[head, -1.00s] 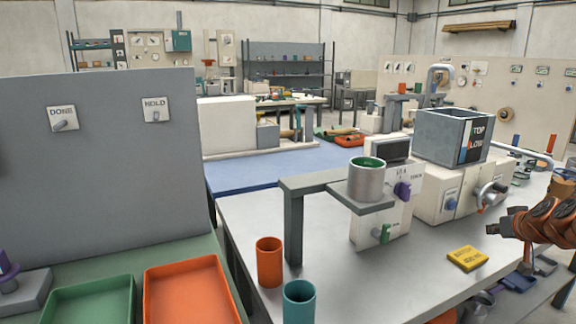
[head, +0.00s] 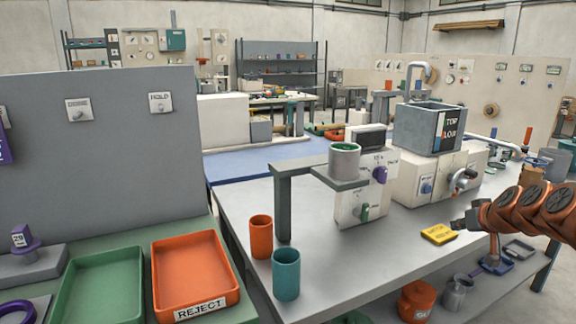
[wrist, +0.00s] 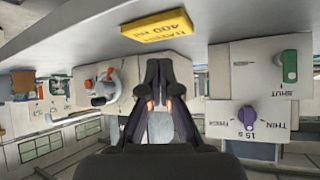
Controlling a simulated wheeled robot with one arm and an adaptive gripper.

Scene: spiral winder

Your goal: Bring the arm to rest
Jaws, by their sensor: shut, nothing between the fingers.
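My gripper (head: 459,224) is at the right of the head view, at the end of my orange-brown arm, above the grey bench (head: 400,263). Its fingers are together with nothing between them, as the wrist view also shows (wrist: 160,75). A yellow block (head: 438,233) with lettering lies on the bench just left of the gripper. It also appears at the top of the wrist view (wrist: 157,26), apart from the fingers.
A white machine (head: 358,205) with a purple and a green knob stands behind, beside a cup (head: 344,163) on a grey stand. An orange cup (head: 261,236) and a teal cup (head: 286,275) stand at the bench's left. Green and orange trays (head: 190,270) lie farther left.

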